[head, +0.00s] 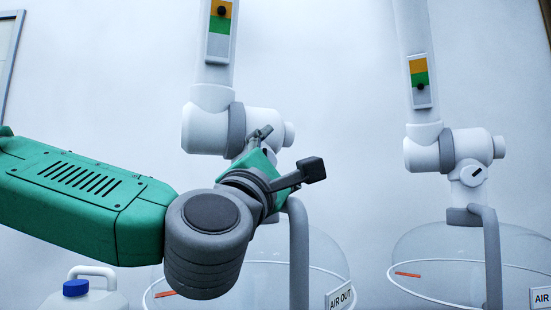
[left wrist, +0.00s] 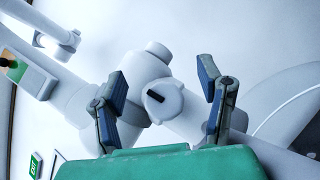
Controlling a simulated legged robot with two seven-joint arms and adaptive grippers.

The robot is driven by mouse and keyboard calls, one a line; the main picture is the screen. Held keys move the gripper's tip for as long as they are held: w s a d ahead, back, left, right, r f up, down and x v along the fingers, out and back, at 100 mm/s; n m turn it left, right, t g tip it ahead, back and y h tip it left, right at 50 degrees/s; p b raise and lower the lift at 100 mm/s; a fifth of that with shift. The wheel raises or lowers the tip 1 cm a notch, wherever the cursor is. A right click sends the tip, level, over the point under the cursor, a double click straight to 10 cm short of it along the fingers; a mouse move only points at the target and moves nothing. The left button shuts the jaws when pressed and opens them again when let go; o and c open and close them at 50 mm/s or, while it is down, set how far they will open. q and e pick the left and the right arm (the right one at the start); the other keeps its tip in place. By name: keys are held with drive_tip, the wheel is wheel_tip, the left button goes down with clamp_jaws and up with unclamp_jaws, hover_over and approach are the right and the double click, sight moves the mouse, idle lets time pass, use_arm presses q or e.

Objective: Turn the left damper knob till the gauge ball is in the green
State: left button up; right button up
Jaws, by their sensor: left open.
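The left gauge (head: 220,30) is on the left white pipe, with orange above green above grey. Its dark ball (head: 221,11) is in the orange, above the green. The left damper knob (left wrist: 165,102) is a round white cap with a black mark, on the pipe joint in the left wrist view. In the head view my gripper and arm hide it. My left gripper (head: 287,152) is open in front of this joint. In the left wrist view its fingers (left wrist: 163,88) show on both sides of the knob, with no visible contact. My right gripper is not in view.
A second pipe at right has its own gauge (head: 420,82) and knob (head: 474,176). Clear domes (head: 450,255) stand below, with grey pipes (head: 298,255) rising beside them. A jug with a blue cap (head: 76,288) is at lower left.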

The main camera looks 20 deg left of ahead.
use_arm(q)
drive_tip(key=shift+s+d+f+b, duration=0.3)
drive_tip(key=shift+f+b, duration=0.1)
drive_tip(key=shift+f, duration=0.15)
drive_tip(key=shift+s+d+f+b, duration=0.25)
drive_tip(key=shift+s+f+b, duration=0.05)
drive_tip(key=shift+f+b, duration=0.2)
drive_tip(key=shift+s+d+f+b, duration=0.25)
drive_tip(key=shift+s+f+b, duration=0.1)
drive_tip(key=shift+f, duration=0.2)
drive_tip(key=shift+a+r, duration=0.1)
